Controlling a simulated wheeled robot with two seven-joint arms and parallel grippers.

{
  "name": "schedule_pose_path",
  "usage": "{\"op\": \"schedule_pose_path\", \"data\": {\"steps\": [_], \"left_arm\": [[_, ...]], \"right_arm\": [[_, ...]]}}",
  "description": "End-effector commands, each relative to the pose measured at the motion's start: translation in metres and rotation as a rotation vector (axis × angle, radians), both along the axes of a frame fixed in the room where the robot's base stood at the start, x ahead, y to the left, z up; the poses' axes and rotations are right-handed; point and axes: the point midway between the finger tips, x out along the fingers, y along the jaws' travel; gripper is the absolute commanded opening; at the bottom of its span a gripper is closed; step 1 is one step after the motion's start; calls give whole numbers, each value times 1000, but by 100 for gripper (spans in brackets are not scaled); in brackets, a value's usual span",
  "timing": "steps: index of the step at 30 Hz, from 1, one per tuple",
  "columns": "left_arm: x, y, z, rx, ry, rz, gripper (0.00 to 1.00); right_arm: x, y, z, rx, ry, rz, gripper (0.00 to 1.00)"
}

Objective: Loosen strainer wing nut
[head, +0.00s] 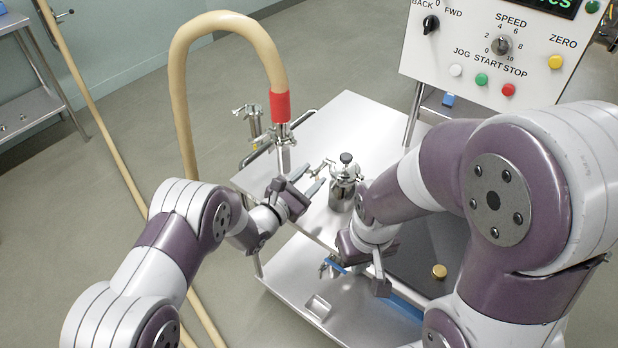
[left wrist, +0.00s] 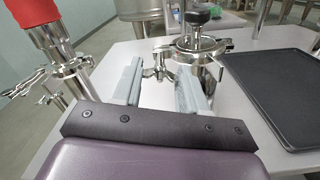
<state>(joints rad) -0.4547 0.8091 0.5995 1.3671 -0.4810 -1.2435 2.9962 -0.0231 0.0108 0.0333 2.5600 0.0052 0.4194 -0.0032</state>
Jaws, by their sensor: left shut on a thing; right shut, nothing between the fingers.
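The strainer (head: 342,192) is a small steel vessel with a black knob on its lid, upright on the steel cart. A clamp ring (left wrist: 212,50) circles its top in the left wrist view. The wing nut (left wrist: 160,55) sticks out on the left side of this clamp; it is small in the head view (head: 321,166). My left gripper (head: 308,180) reaches it from the left. Its two grey fingers (left wrist: 160,82) stand either side of the wing nut and are shut on it. My right gripper (head: 380,278) is shut and empty, low in front of the strainer.
A tan hose with a red cuff (head: 280,106) joins steel fittings left of the strainer. A dark tray (left wrist: 275,90) lies right of it. The control panel (head: 490,50) stands behind. A blue-handled item (head: 335,266) is near my right gripper.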

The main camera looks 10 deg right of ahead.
Motion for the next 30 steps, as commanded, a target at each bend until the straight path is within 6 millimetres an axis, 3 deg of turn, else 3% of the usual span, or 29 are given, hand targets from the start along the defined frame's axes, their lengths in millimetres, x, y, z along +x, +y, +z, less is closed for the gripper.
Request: {"op": "schedule_pose_path", "data": {"steps": [4, 5, 6, 7, 17, 30], "left_arm": [[0, 0, -1, 2, 1, 0, 12], [0, 0, -1, 2, 1, 0, 52], [0, 0, -1, 2, 1, 0, 65], [0, 0, -1, 2, 1, 0, 68], [-3, 5, 0, 1, 0, 0, 68], [-67, 87, -1, 2, 1, 3, 68]], "right_arm": [[0, 0, 0, 0, 0, 0, 0], [0, 0, 0, 0, 0, 0, 0], [0, 0, 0, 0, 0, 0, 0], [0, 0, 0, 0, 0, 0, 0], [0, 0, 0, 0, 0, 0, 0], [0, 0, -4, 0, 0, 0, 0]]}}
